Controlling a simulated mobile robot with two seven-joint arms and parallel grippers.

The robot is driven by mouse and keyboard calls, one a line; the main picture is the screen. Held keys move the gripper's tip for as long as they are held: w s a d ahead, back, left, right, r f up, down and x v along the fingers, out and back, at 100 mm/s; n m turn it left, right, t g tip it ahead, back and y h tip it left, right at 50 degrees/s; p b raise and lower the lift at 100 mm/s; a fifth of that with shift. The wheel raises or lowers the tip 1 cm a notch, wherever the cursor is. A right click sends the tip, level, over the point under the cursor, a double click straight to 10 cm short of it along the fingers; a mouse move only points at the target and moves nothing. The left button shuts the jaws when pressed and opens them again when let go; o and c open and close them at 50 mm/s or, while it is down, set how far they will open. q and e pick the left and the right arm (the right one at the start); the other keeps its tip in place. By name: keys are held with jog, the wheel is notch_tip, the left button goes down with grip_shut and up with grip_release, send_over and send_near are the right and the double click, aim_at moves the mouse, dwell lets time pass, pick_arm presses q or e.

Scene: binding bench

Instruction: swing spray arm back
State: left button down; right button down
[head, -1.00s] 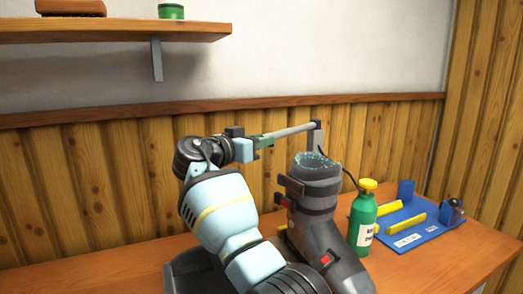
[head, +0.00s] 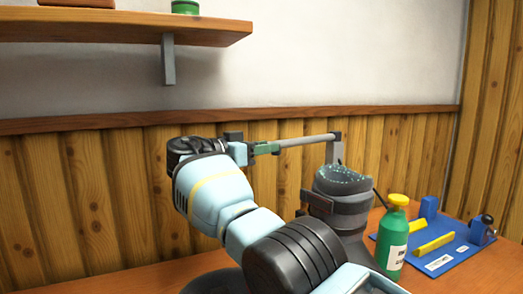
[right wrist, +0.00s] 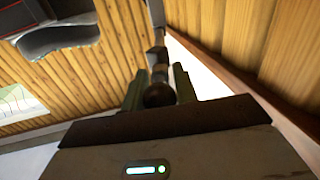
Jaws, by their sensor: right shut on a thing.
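The spray arm (head: 305,141) is a thin grey bar. It runs nearly level from my right gripper (head: 264,148) to a short grey piece (head: 337,152) that hangs over the open top of a dark grey boot (head: 345,200). My right gripper is shut on the arm's left end. In the right wrist view its two green fingers (right wrist: 158,88) stand on either side of a dark round knob (right wrist: 158,96), with the bar running away beyond it. The fingers hide most of the gripped part. My left gripper is not in view.
A green bottle (head: 392,240) with a yellow cap stands right of the boot. Behind it a blue tray (head: 462,250) holds yellow bars. The wooden bench (head: 130,275) is clear at the left. A shelf (head: 120,27) juts from the wall above.

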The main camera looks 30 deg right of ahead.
jog(key=shift+f, duration=0.15)
jog(key=c, duration=1.1)
grip_release()
